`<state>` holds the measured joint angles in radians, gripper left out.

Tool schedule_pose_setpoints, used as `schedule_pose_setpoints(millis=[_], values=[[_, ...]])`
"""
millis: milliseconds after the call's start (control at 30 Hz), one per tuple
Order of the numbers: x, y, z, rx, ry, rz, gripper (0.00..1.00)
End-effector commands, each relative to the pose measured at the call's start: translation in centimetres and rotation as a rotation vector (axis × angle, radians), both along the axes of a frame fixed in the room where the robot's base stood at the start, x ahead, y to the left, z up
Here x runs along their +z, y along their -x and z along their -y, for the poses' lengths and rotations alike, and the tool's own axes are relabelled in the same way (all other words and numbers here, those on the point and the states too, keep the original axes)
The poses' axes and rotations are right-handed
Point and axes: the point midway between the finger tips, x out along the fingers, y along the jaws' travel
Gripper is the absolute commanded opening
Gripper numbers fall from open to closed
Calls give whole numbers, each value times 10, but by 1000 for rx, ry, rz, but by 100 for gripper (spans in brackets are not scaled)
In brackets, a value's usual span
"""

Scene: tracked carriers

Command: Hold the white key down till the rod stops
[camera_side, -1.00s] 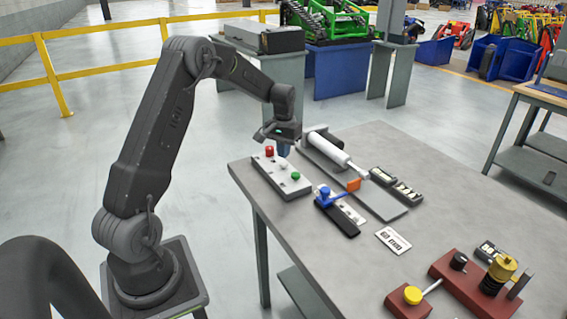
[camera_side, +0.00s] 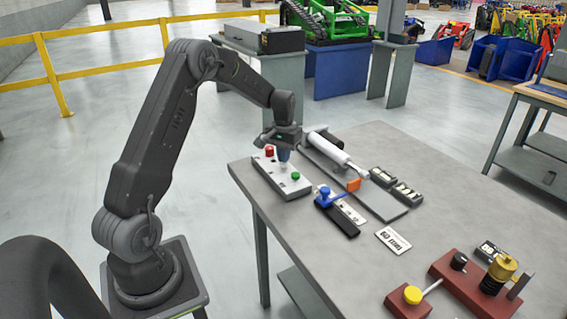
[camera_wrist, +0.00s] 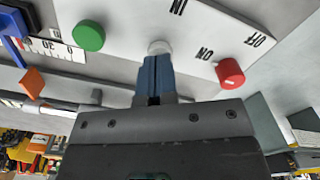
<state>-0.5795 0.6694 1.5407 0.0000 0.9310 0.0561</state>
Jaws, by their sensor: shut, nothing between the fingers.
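The white key (camera_wrist: 159,46) sits on the pale control box (camera_side: 266,168) between a red knob (camera_side: 269,151) and a green button (camera_side: 295,176). My gripper (camera_side: 283,159) points down with its blue fingers closed together. In the wrist view the fingertips (camera_wrist: 157,60) are right at the white key and cover part of it. I cannot tell whether they touch it or whether it is pressed. In the side view the key is hidden by the fingers. A white cylinder (camera_side: 328,147) with a short metal rod (camera_side: 355,169) lies behind the box.
An orange marker (camera_side: 353,185) stands near the rod. A blue-handled device (camera_side: 325,196) with a scale strip is right of the box. A red-brown fixture (camera_side: 408,302) with a yellow button is at the front right.

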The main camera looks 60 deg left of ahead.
Motion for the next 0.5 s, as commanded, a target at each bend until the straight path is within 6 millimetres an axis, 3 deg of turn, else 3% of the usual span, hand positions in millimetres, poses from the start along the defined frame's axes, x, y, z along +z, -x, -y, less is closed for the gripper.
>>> schedule_pose_setpoints(millis=[500], values=[[-10,0,0,0,0,-1,0]])
